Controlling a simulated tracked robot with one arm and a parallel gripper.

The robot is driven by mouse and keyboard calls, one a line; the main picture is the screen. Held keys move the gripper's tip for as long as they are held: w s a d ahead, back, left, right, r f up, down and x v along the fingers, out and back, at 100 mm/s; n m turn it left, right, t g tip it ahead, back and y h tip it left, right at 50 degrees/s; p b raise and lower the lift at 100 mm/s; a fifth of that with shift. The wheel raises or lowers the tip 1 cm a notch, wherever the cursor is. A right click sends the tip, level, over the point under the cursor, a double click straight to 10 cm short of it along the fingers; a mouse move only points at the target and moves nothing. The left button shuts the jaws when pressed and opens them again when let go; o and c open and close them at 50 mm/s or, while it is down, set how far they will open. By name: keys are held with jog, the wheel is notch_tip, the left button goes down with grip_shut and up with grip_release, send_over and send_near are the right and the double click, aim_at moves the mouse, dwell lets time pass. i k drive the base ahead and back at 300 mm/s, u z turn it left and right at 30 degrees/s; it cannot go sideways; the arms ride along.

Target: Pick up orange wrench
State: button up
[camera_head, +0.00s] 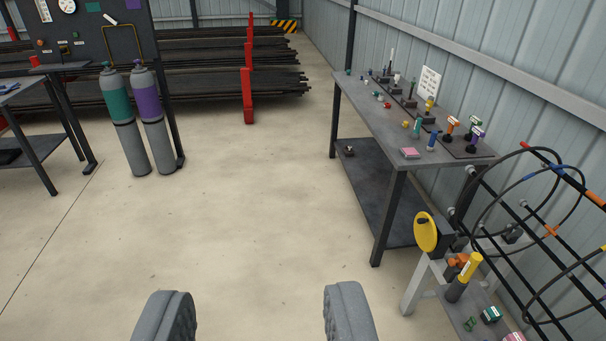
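My gripper (258,315) shows at the bottom edge, its two grey fingers wide apart with only bare floor between them in view. It is open and empty. I cannot make out an orange wrench for certain. Small orange-topped items (452,122) stand on the grey workbench (368,100) at the right, too small to identify. Another orange piece (458,260) sits on the low stand (437,279) at the lower right, beside a yellow-topped cylinder (463,277).
Two gas cylinders, teal (120,115) and purple (150,115), stand at the left beside a dark table (45,72). A rack of dark bars (200,85) with red posts is at the back. Black hoses (478,200) hang at the right. The middle floor is clear.

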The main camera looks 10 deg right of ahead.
aim_at(453, 122)
jog(key=z, duration=0.05)
jog(key=i, duration=1.3)
jog(key=z, duration=0.3)
jog(key=i, duration=1.3)
jog(key=z, duration=0.35)
jog(key=i, duration=1.25)
jog(key=z, duration=0.2)
